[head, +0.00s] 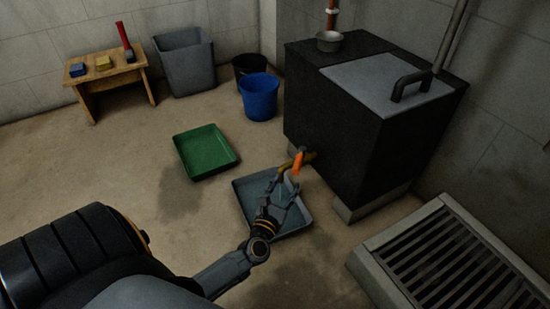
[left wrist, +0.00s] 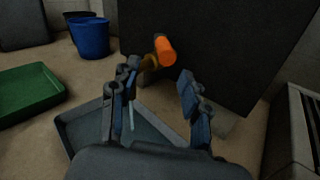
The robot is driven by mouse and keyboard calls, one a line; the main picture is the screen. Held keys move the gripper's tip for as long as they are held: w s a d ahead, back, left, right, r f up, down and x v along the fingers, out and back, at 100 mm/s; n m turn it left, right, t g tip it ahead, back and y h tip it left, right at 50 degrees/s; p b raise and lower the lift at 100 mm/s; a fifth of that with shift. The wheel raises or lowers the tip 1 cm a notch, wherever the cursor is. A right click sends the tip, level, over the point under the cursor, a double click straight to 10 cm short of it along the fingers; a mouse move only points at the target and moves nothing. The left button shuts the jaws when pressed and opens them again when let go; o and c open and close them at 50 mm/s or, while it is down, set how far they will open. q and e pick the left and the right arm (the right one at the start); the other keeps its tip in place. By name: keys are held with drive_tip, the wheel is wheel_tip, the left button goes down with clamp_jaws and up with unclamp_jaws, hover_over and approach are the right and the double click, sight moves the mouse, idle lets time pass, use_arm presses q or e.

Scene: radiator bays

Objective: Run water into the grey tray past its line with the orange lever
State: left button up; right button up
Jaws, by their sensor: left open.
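The orange lever (head: 298,163) sits on a brass tap (head: 309,157) low on the black tank's side. In the left wrist view the lever (left wrist: 165,50) shows just beyond my fingertips. The grey tray (head: 244,193) lies on the floor under the tap, partly hidden by my left arm. My left gripper (head: 284,183) is open above the tray, close to the lever. In the left wrist view its fingers (left wrist: 158,82) stand apart with nothing between them. A thin pale streak shows beside one finger; I cannot tell if it is water. The tray's line and water level cannot be made out. My right gripper is not in view.
A green tray (head: 205,152) lies left of the grey one. A blue bucket (head: 259,97), a dark bucket (head: 248,66) and a grey bin (head: 186,62) stand behind. The black tank (head: 330,110) and a floor grate (head: 450,262) bound the right side.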

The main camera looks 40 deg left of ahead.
use_arm(q)
drive_tip(key=s+d+m+g+h+p, duration=0.5)
drive_tip(key=s+d+m+p, duration=0.4)
drive_tip(key=s+m+p, duration=0.6)
drive_tip(key=m+g+p, duration=0.1)
drive_tip(key=m+p, duration=0.5)
drive_tip(key=p, duration=0.6)
drive_tip(key=shift+s+m+g, duration=0.2)
drive_tip(key=shift+m+g, duration=0.1)
drive_tip(key=shift+m, duration=0.1)
